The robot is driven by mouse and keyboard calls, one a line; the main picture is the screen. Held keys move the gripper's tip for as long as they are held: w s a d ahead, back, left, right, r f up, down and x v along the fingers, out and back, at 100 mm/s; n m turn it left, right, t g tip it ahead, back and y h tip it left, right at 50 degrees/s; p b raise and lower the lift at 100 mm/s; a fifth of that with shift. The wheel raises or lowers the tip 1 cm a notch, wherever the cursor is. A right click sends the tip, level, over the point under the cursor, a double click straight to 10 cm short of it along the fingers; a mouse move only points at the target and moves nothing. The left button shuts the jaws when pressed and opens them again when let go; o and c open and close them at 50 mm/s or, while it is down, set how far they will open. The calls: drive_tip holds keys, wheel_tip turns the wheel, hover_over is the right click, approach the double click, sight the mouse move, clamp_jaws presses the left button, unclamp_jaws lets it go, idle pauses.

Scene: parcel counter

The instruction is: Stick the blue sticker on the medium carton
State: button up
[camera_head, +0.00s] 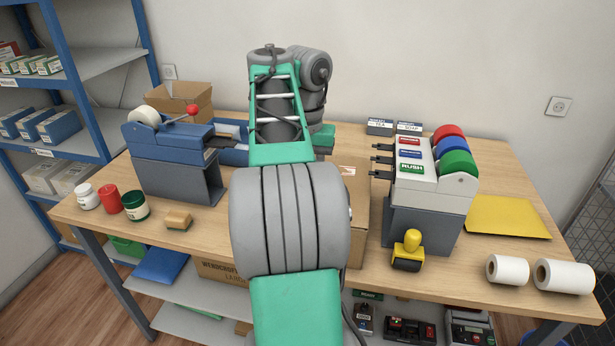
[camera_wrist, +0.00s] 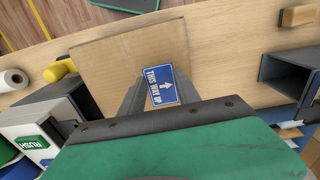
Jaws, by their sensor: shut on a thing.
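A blue sticker (camera_wrist: 160,86) with a white arrow and the words THIS WAY UP shows in the wrist view. My gripper (camera_wrist: 152,92) is shut on it, its grey fingers reaching to the sticker. The sticker is over the brown top of a carton (camera_wrist: 105,60); I cannot tell whether it touches. In the head view this carton (camera_head: 357,212) stands on the bench, mostly hidden behind my arm, and my gripper is hidden too. Its size against other cartons is unclear.
A label dispenser (camera_head: 430,185) with red, blue and green rolls stands right of the carton, a yellow-handled stamp (camera_head: 408,250) before it. A blue-and-grey machine (camera_head: 175,165) stands left. White rolls (camera_head: 562,275) lie at the right front. An open box (camera_head: 180,98) is at the back left.

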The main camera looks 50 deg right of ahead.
drive_tip(key=shift+f+b, duration=0.3)
drive_tip(key=shift+f, duration=0.4)
drive_tip(key=shift+r, duration=0.1)
drive_tip(key=o, duration=0.8)
drive_tip(key=shift+r, duration=0.1)
drive_tip(key=shift+r+p, duration=2.65)
drive_tip(key=shift+p, duration=0.15)
drive_tip(key=shift+r, duration=0.1)
